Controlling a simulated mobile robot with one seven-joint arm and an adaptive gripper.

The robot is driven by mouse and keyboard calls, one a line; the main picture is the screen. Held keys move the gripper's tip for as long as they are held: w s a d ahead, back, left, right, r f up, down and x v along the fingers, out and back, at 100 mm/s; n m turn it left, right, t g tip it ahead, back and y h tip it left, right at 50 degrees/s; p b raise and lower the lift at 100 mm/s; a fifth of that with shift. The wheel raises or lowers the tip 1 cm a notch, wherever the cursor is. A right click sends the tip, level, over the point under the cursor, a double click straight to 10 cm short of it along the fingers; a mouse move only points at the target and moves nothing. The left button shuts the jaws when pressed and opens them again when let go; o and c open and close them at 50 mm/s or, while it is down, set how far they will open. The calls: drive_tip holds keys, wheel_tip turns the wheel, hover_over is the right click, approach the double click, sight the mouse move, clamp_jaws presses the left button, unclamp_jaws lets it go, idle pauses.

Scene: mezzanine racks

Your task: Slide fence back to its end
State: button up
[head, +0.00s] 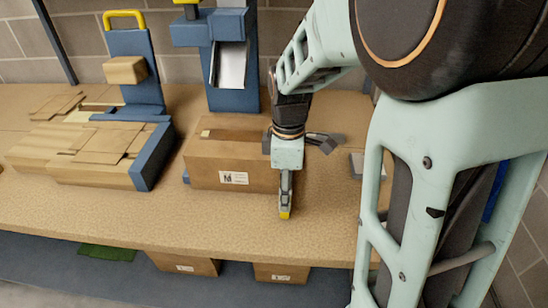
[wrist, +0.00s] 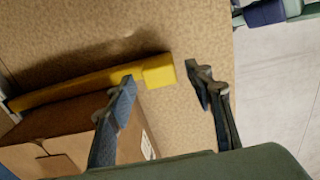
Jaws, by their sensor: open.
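The fence, a yellow bar (wrist: 75,88) with a thicker yellow block (wrist: 159,71) at one end, lies along the side of a cardboard box (wrist: 60,140) in the wrist view. My gripper (wrist: 162,78) is open, with one finger to the left of the block's end and the other to its right. The block shows between the fingertips; I cannot tell whether either finger touches it. In the head view my gripper (head: 286,200) points down at the right side of the box (head: 222,165). The arm and gripper hide most of the fence there.
Blue stands (head: 230,60) rise behind the box. Flat cardboard pieces (head: 100,145) lie on a stack at left. A small grey block (head: 357,165) sits to the right. The tan bench top (head: 200,220) is clear in front; boxes (head: 183,264) sit below its edge.

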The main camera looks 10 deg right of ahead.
drive_tip(key=shift+f, duration=1.2)
clamp_jaws()
drive_tip(key=shift+d, duration=0.1)
